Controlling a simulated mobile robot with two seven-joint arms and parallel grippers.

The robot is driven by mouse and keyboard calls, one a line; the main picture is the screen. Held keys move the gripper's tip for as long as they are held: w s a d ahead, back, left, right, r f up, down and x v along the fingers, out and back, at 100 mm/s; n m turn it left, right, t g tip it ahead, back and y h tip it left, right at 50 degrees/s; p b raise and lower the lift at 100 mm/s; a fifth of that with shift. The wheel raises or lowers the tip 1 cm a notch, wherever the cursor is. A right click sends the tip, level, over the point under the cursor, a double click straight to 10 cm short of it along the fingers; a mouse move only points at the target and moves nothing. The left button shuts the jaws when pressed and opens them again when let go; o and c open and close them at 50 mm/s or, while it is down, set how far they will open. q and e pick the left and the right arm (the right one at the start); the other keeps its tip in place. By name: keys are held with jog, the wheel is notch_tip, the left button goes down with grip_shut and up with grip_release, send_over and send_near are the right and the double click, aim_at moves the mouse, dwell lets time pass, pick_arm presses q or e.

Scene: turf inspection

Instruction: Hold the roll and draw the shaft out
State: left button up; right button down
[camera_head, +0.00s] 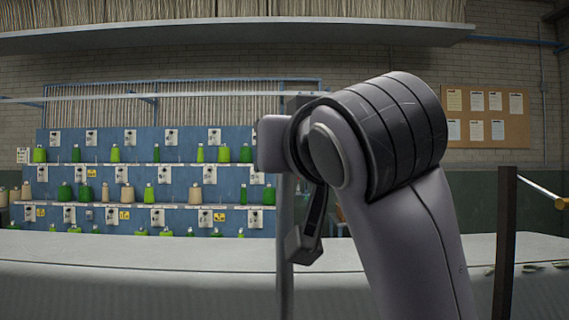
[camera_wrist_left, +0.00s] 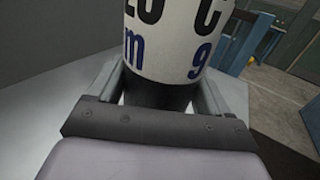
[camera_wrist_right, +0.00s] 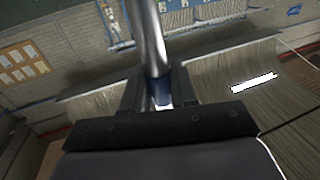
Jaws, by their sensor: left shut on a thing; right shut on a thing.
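The roll (camera_wrist_left: 172,35), white with large dark blue letters and figures, stands at the top of the left wrist view. My left gripper (camera_wrist_left: 160,92) is shut on the dark cylindrical part just below the white surface. The shaft (camera_wrist_right: 148,38), a shiny metal rod, runs up from the fingers in the right wrist view. My right gripper (camera_wrist_right: 158,90) is shut on its end, around a dark blue band. The far end of the shaft is out of frame. In the head view a large arm link of mine blocks the middle right, and neither the roll nor the shaft can be made out.
A long pale surface (camera_head: 150,255) crosses the head view. Behind it a blue rack (camera_head: 100,178) holds several green and tan cones. A dark post (camera_head: 504,240) and a light bar (camera_head: 540,187) stand at right. A blue frame (camera_wrist_left: 245,40) is beside the roll.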

jog(key=shift+r, duration=2.1)
pick_arm(q)
jog(key=o, duration=1.5)
jog(key=v, duration=1.2)
pick_arm(e)
jog(key=shift+s, duration=0.1)
